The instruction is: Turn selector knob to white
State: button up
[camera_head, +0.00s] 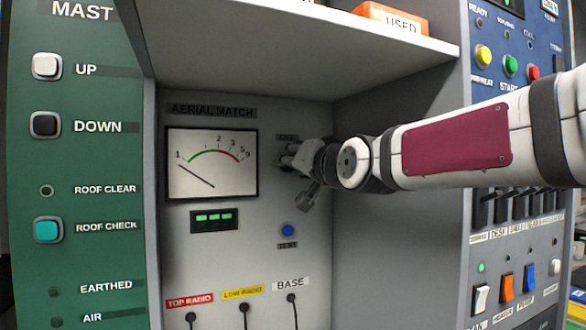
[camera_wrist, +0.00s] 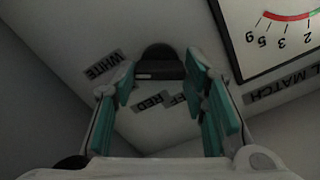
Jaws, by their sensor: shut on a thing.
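The selector knob (camera_wrist: 160,64) is dark, on the grey panel in the wrist view, with labels WHITE (camera_wrist: 104,64), RED (camera_wrist: 150,103) and a partly covered one ending in FF (camera_wrist: 178,98) around it. The picture is upside down there, and which label the knob points to cannot be told. My gripper (camera_wrist: 160,78) has teal-padded fingers on both sides of the knob and is shut on it. In the head view my gripper (camera_head: 294,158) reaches the panel right of the meter and hides the knob.
The AERIAL MATCH meter (camera_head: 212,163) is left of my gripper. A blue button (camera_head: 288,230) is below it. A shelf (camera_head: 300,50) overhangs the recess, and a side wall (camera_head: 400,215) closes it at right. Cables with BASE label (camera_head: 291,283) are lower down.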

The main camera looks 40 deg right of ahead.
jog(key=shift+f, duration=0.1)
jog(key=o, duration=1.2)
jog(key=shift+c, duration=0.2)
jog(key=shift+s, duration=0.1)
jog(key=v, duration=1.2)
jog(key=s+a+f+n+g+y+p, duration=0.35)
jog(key=a+f+n+g+p, duration=0.2)
jog(key=a+f, duration=0.45)
jog(key=s+a+f+n+g+p, duration=0.2)
jog(key=s+a+f+g+p, duration=0.1)
jog(key=s, duration=0.3)
jog(key=s+a+f+n+g+y+p, duration=0.1)
jog(key=s+a+f+n+g+p, duration=0.1)
jog(key=s, duration=0.5)
jog(key=a+f+g+p, duration=0.1)
jog(key=a+f+g, duration=0.1)
jog(key=a+f, duration=0.1)
jog(key=shift+s+a+f+g, duration=0.25)
jog(key=shift+f+g, duration=0.1)
